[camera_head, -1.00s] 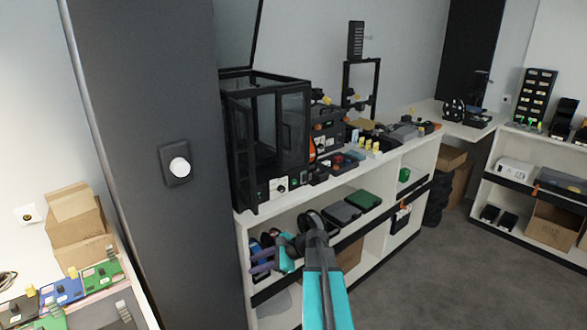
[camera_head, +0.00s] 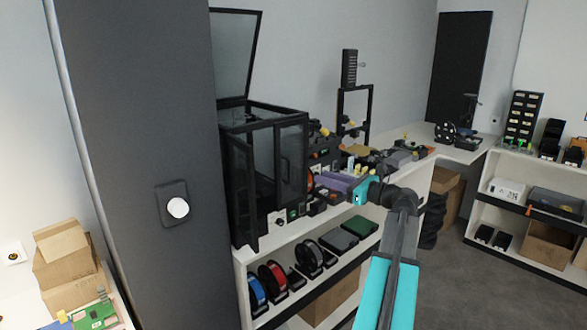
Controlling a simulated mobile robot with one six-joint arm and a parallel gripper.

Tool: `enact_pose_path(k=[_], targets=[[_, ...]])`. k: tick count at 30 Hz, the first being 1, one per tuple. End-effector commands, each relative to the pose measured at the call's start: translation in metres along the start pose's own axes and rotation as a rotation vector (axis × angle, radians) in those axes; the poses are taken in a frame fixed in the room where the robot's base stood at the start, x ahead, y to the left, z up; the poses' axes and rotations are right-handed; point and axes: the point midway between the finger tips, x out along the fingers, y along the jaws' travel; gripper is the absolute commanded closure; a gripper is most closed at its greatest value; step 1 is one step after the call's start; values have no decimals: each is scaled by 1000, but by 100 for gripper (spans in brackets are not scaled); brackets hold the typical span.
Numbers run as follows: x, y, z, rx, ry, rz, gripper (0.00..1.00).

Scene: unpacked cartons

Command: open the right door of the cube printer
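The cube printer (camera_head: 264,117) is a black framed box with clear panels, standing on the white shelf unit at the left, beside the dark pillar. Its top lid (camera_head: 236,55) is raised. Its left door (camera_head: 241,190) is swung outward. Its right door (camera_head: 292,162) is the dark glazed panel on the right of the front; it looks shut or nearly so. The finger gap is too small to judge.
Small devices and parts crowd the worktop (camera_head: 445,150) right of the printer, behind my gripper. A tall black frame (camera_head: 354,110) stands there. Spools (camera_head: 274,278) sit on the shelf below. The dark pillar (camera_head: 135,150) is close on the left. The grey floor at right is clear.

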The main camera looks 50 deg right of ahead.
Motion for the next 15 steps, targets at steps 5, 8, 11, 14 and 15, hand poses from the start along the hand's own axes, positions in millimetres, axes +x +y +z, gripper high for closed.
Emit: enact_pose_path(k=[5,8,11,14,15], targets=[[-3,-3,0,0,0,-5,73],[-5,-4,-1,-1,1,-8,73],[-4,-5,-1,-1,1,-9,73],[-1,-6,0,-1,1,-10,73],[2,-6,0,-1,1,-10,73]])
